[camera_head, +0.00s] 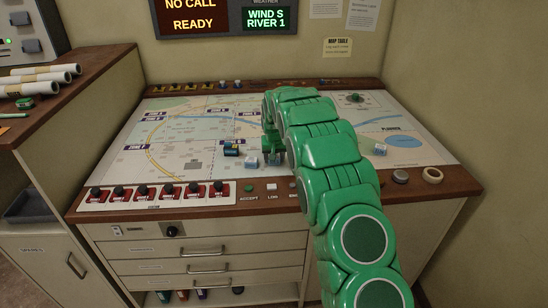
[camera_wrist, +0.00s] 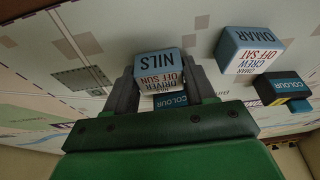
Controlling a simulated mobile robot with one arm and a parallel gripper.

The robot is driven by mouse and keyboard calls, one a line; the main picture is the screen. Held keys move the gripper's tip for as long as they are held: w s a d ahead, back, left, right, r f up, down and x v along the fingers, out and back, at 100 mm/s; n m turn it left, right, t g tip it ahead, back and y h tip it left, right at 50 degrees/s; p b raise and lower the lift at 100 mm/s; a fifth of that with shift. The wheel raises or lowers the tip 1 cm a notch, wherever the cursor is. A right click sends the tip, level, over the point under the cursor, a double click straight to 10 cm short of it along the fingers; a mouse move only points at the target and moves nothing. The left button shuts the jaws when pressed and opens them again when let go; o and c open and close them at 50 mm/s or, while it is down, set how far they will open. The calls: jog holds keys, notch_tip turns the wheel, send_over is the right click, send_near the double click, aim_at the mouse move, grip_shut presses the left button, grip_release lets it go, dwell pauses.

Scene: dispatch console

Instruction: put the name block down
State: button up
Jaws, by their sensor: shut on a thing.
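The name block (camera_wrist: 158,68), blue and white and lettered NILS, DRIVER, OFF SUN, is between the fingers of my gripper (camera_wrist: 165,92) in the wrist view. My gripper is shut on it. In the head view my gripper (camera_head: 272,156) is low over the map (camera_head: 215,168), and the held block is not clearly seen. I cannot tell whether the block touches the map.
A second name block, OMAR (camera_wrist: 247,50), is close beside my gripper, with a dark block (camera_wrist: 284,88) beyond it. A small block (camera_head: 380,149) lies right of my arm.

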jog(key=shift+f, duration=0.15)
jog(key=o, duration=1)
jog(key=v, duration=1.1)
jog(key=s+d+r+g, duration=0.1)
jog(key=s+d+r, duration=0.1)
jog(key=s+r, duration=0.5)
jog(key=s+d+r, duration=0.2)
jog(key=s, duration=0.8)
jog(key=s+d+g, duration=0.1)
jog(key=s, duration=1.4)
jog(key=s+g, duration=0.1)
jog(key=s, duration=1.4)
jog(key=s+d+r+g, duration=0.1)
jog(key=s+g, duration=0.1)
jog(key=s, duration=1.2)
jog(key=shift+s+d, duration=0.35)
jog(key=shift+s, duration=0.05)
jog(key=shift+s+f, duration=0.15)
jog(key=shift+s, duration=0.35)
jog(key=shift+c, duration=1)
